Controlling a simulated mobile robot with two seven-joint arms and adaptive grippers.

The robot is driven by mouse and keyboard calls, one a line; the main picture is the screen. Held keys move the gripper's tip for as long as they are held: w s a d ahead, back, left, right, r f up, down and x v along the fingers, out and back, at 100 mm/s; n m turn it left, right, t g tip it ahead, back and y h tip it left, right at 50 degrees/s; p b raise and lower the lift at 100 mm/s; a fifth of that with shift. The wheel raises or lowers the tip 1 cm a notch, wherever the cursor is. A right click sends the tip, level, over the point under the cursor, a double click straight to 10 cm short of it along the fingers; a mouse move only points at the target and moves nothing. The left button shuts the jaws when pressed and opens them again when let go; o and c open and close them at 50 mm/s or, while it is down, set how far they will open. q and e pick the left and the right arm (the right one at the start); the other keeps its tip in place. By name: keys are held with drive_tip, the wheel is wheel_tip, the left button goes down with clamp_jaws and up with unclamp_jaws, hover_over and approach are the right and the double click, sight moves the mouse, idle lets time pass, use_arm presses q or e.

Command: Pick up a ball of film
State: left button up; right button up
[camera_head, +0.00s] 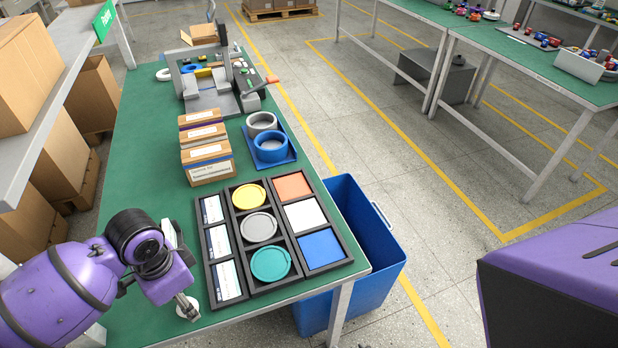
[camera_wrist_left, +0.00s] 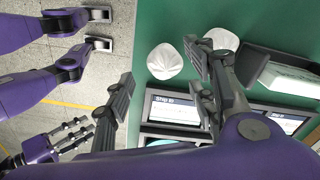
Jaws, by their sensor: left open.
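In the left wrist view, a crumpled whitish ball of film (camera_wrist_left: 164,61) lies on the green table top. A second whitish ball of film (camera_wrist_left: 222,40) lies to its right, partly hidden by my finger. My left gripper (camera_wrist_left: 160,95) is open, with its fingers wide apart and nothing between them; the first ball shows beyond the gap. In the head view my left gripper (camera_head: 184,300) is low over the near left part of the table, and a white piece (camera_head: 190,312) shows under it. Grey fingers on a purple limb show at the left wrist view's left side; their opening is unclear.
A black tray (camera_head: 263,291) with labelled cards, round discs and coloured squares lies right of my left gripper. Brown boxes (camera_head: 207,165), a blue tray (camera_head: 289,157) and a grey fixture (camera_head: 213,104) stand behind. A blue bin (camera_head: 374,262) stands beyond the table's right edge.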

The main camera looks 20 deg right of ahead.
use_arm(q)
drive_tip(key=f, duration=0.3)
drive_tip(key=shift+a+f, duration=0.25)
drive_tip(key=shift+f, duration=0.15)
drive_tip(key=c, duration=0.8)
drive_tip(key=shift+r, duration=0.1)
